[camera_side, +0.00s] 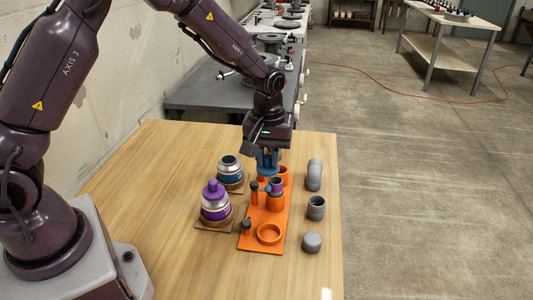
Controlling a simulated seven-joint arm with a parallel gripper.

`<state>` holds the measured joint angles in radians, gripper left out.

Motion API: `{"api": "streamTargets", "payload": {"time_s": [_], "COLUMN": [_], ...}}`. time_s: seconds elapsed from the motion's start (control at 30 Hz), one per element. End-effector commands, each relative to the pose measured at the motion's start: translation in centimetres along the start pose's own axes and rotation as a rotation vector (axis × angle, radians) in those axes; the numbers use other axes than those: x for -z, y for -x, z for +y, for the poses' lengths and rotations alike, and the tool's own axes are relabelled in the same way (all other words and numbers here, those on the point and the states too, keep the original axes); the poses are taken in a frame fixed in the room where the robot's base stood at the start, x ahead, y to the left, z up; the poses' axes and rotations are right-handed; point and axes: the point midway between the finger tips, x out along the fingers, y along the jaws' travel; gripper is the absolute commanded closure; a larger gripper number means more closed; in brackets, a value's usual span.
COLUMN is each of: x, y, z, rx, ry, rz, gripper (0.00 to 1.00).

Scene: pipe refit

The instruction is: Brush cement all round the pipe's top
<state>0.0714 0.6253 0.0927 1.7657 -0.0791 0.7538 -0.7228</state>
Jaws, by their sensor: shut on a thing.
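My gripper (267,153) points down over the back of the orange fixture plate (254,240) and is shut on a blue lid (267,160), apparently the cement can's lid with its brush. A pipe (277,185) stands upright in an orange holder and its top is purple. A small blue part shows just left of the pipe's top; I cannot tell whether it touches. The blue-banded can (230,172) stands open at the left. The purple-banded can (215,208) in front of it has its purple lid on. My fingertips are small and partly hidden.
A grey elbow (314,174), a grey coupling (316,207) and a grey cap (312,242) stand in a row on the right. Dark-knobbed clamps (254,188) and an empty orange ring (268,234) are on the plate. The front of the wooden table (190,270) is clear.

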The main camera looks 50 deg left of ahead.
Motion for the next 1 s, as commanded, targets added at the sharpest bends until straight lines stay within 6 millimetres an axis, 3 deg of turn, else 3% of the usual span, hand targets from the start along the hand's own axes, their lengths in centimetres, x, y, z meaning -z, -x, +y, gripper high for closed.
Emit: {"api": "streamTargets", "payload": {"time_s": [1.0], "x": [-0.59], "y": [-0.01], "z": [1.0], "rx": [0.0], "ry": [0.0], "rz": [0.0], "gripper": [0.99]}}
